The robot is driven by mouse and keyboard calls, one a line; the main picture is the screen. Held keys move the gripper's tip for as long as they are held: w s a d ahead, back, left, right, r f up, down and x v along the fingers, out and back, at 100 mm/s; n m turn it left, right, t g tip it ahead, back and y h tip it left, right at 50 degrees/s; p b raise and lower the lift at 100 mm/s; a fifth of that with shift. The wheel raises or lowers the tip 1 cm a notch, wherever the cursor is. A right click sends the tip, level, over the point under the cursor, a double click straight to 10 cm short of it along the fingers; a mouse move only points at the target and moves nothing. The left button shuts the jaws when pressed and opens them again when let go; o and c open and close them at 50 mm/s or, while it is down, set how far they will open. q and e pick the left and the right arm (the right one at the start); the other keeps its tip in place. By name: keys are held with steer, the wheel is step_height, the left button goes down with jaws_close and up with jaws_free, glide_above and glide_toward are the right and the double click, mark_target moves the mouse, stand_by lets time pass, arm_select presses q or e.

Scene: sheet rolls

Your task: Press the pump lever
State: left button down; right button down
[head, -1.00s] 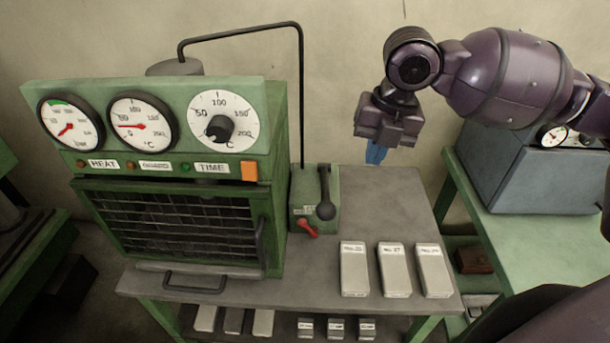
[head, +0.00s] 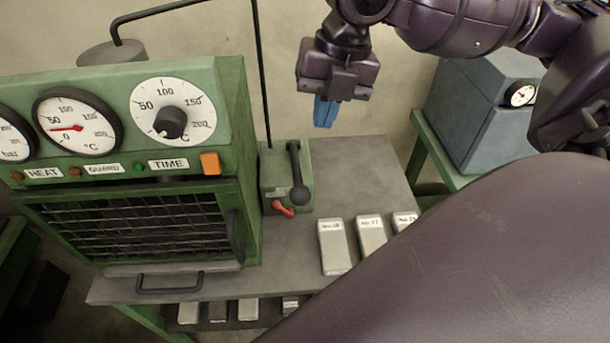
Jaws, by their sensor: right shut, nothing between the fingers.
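The pump (head: 274,187) is a small green box on the grey bench, right of the green press cabinet. Its dark lever (head: 296,172) stands upright with a round knob low on the front. A small red handle (head: 283,210) sticks out at the pump's lower front. My right gripper (head: 325,112) hangs above the back of the bench, to the right of and higher than the lever, apart from it. Its blue fingers point down and are shut with nothing between them. My left gripper is out of view.
The cabinet (head: 228,105) carries dials, an orange button and a barred front. Labelled pale blocks (head: 334,247) stand at the bench's front right, partly behind my arm. A thin dark pipe (head: 261,75) rises behind the pump. The bench (head: 350,170) is bare right of the pump.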

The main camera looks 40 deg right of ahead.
mark_target(303, 188)
steer(key=f, duration=0.4)
steer(key=a+f, duration=0.1)
steer(key=f, duration=0.4)
steer(key=w+a+f, duration=0.1)
steer(key=f, duration=0.3)
steer(key=shift+a+f+b, duration=0.2)
steer(key=shift+a+b, duration=0.05)
steer(key=shift+b, duration=0.1)
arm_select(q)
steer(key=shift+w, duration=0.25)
